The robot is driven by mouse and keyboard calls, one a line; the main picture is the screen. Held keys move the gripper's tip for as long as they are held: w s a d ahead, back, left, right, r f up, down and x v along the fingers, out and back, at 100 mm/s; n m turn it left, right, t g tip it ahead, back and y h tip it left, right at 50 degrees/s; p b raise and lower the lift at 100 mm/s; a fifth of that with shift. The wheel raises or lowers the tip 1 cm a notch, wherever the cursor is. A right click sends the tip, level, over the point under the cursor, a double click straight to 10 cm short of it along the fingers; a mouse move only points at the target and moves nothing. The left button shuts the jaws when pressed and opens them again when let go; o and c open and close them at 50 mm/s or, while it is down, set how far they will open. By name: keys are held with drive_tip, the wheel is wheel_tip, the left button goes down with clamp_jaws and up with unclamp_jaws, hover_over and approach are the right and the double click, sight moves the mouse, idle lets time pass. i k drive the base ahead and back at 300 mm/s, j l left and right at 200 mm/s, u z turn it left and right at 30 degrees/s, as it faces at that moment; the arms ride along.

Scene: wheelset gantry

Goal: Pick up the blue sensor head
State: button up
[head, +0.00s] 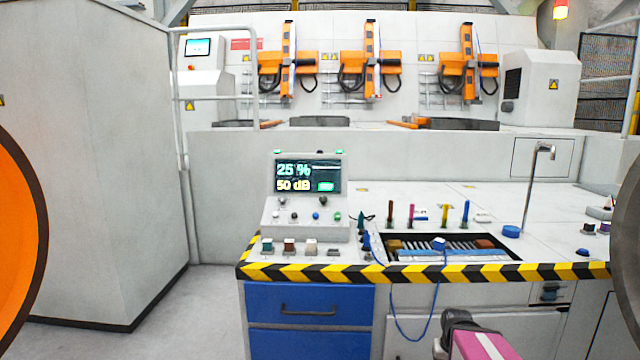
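A small blue block with a pale top (438,243), which looks like the blue sensor head, sits at the dark recessed tray (510,254) in the workbench top. A thin blue cable (431,326) hangs in a loop over the front edge below it and runs back up toward the left. My gripper (452,322) shows as a dark shape at the bottom, in front of the bench and below the block in the picture. It is apart from the block. Its fingertips are too unclear to tell whether it is open.
The bench has a striped front edge (330,273) and blue drawers (311,300). A control console (307,185) stands left of the tray. Several coloured upright probes, a blue round piece (511,231) and a metal post (533,185) surround the tray. Floor at left is clear.

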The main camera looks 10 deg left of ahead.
sight(439, 245)
drive_tip(key=k+l+z, duration=0.1)
drive_tip(key=l, duration=1.35)
drive_tip(key=k+z, duration=0.05)
